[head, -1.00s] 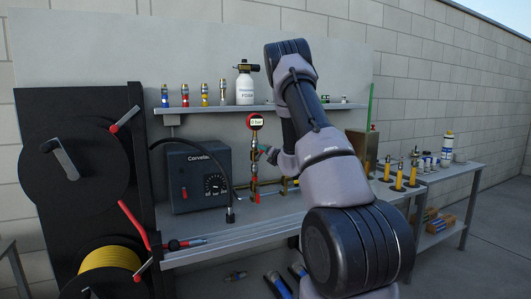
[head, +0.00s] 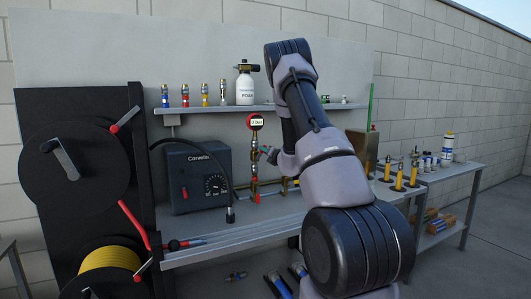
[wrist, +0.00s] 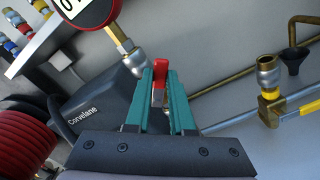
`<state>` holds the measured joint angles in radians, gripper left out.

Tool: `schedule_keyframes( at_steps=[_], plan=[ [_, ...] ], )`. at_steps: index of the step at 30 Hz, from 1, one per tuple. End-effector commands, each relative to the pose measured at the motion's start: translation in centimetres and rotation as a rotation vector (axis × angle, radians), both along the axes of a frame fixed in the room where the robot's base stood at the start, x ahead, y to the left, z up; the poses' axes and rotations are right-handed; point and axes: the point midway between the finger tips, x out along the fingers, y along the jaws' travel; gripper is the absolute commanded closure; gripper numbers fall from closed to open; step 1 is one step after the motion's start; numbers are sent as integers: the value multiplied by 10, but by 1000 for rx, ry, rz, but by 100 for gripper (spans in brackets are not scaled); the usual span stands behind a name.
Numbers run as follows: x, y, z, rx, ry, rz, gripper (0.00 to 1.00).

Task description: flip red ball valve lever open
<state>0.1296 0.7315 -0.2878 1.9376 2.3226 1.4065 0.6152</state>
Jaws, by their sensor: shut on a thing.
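The red lever (wrist: 160,72) shows in the wrist view between the tips of my gripper's (wrist: 159,88) two teal fingers, which are shut on it. A silvery valve fitting (wrist: 137,59) sits just beyond the left finger, below the red-rimmed gauge (wrist: 88,12). In the head view, my gripper (head: 268,154) is beside the upright brass pipe (head: 254,165), just under the gauge (head: 255,121), which reads 0 bar. The lever is too small there to make out its angle clearly.
The grey Corvelane box (head: 197,176) stands left of the pipe, with a black hose (head: 152,145) arching over it. A shelf (head: 210,109) with fittings and a white bottle (head: 245,84) is above. A brass pipe with a yellow-handled fitting (wrist: 272,102) lies right in the wrist view.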

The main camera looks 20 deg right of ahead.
Motion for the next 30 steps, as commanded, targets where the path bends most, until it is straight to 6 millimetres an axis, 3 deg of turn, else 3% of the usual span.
schedule_keyframes(
  at_steps=[7,30],
  plan=[
    [0,3,1,-86,-1,-3,100],
    [-2,23,7,-595,-17,-10,100]
  ],
)
